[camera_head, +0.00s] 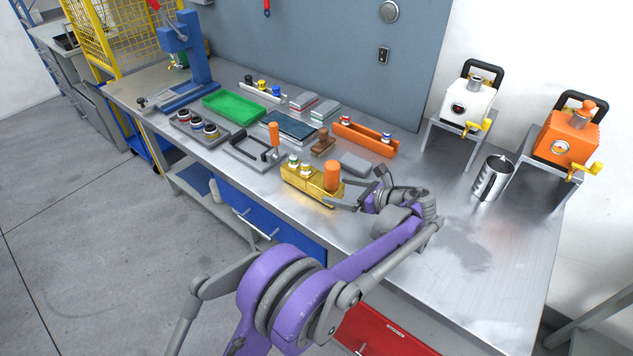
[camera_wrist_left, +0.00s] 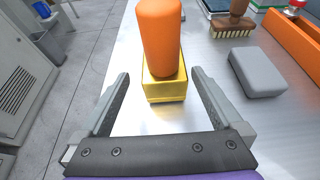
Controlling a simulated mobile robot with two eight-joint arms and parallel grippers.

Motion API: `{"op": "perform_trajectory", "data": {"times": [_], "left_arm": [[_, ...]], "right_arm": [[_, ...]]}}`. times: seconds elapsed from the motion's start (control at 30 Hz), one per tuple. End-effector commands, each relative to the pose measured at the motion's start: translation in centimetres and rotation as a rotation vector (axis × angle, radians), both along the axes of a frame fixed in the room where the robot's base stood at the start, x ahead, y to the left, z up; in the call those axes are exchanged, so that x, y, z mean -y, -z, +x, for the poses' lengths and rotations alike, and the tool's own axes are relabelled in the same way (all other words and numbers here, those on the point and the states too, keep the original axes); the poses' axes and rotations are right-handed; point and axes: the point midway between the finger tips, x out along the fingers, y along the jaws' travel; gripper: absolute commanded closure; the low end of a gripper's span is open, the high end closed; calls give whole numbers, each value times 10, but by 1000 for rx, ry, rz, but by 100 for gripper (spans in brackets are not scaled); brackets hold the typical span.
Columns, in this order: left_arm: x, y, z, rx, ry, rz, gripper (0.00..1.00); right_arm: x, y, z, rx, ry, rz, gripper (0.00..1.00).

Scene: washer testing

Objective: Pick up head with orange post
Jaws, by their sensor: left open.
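The head with the orange post (camera_head: 332,176) stands upright at the right end of a yellow-gold block (camera_head: 313,192) near the table's front edge. In the left wrist view the orange post (camera_wrist_left: 160,38) rises from the gold block (camera_wrist_left: 166,88). My left gripper (camera_head: 345,196) is open and empty, just to the right of the block. In the left wrist view its two fingers (camera_wrist_left: 158,92) point toward the block, one on each side of its near end, apart from the post. The post's lower end meets the gold block. My right gripper is not in view.
Small white-topped heads (camera_head: 299,166) sit on the block's left part. A grey block (camera_head: 359,163), a brush (camera_head: 322,143), an orange tray (camera_head: 366,138) and a black-handled fixture (camera_head: 262,150) lie behind. A metal cup (camera_head: 492,178) stands right; bare table lies right of my arm.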

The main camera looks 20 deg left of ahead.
Motion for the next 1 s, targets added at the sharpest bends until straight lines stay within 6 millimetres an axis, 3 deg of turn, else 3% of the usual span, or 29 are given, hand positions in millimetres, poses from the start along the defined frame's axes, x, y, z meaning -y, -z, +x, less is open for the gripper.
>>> {"op": "perform_trajectory", "data": {"times": [0.1,0.27,0.6,0.83,1.0], "left_arm": [[-17,7,6,0,-2,0,0],[-26,10,10,0,-1,-1,0],[-64,24,29,1,-2,-1,0],[-66,25,29,1,0,-1,0],[-66,25,29,1,0,-1,31]], "right_arm": [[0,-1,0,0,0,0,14],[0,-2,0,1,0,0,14],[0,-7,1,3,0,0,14],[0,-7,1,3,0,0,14],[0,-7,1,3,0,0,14]]}}
